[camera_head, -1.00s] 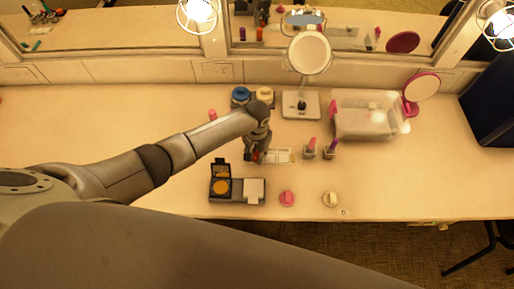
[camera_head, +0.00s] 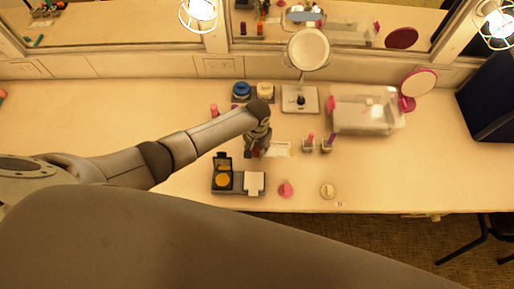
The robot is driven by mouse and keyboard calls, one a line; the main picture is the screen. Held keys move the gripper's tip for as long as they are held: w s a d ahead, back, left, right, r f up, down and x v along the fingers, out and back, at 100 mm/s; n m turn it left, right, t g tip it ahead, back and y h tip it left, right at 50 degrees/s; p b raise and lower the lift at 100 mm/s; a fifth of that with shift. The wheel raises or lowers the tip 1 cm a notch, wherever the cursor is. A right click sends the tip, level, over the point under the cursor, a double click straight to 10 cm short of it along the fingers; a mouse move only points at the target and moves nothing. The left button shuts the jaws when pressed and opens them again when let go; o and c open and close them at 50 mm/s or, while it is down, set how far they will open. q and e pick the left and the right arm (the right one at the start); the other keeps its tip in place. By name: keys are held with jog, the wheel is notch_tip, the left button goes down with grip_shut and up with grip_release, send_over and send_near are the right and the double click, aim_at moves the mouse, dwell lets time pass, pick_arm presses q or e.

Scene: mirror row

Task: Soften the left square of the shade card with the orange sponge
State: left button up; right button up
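The white shade card (camera_head: 280,149) lies flat on the counter. Its right part shows beside my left gripper (camera_head: 256,150); its left end is close to or behind the fingers, so the left square is hard to make out. My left gripper points down at the card's left end. A small orange-red piece (camera_head: 256,154) shows between its fingertips, seemingly the orange sponge, mostly hidden by the fingers. I cannot tell whether it touches the card. My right gripper is not in view.
An open compact (camera_head: 222,181) with a pale pad (camera_head: 254,184) lies in front. A pink piece (camera_head: 286,190) and a cream piece (camera_head: 327,191) stand near the front edge. Two lipsticks (camera_head: 310,143) (camera_head: 327,144), a mirror stand (camera_head: 300,99) and a clear case (camera_head: 365,110) stand right and behind.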

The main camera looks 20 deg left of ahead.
pick_arm(q)
jog(key=shift+r+p, duration=0.4)
jog(key=shift+r, duration=2.25)
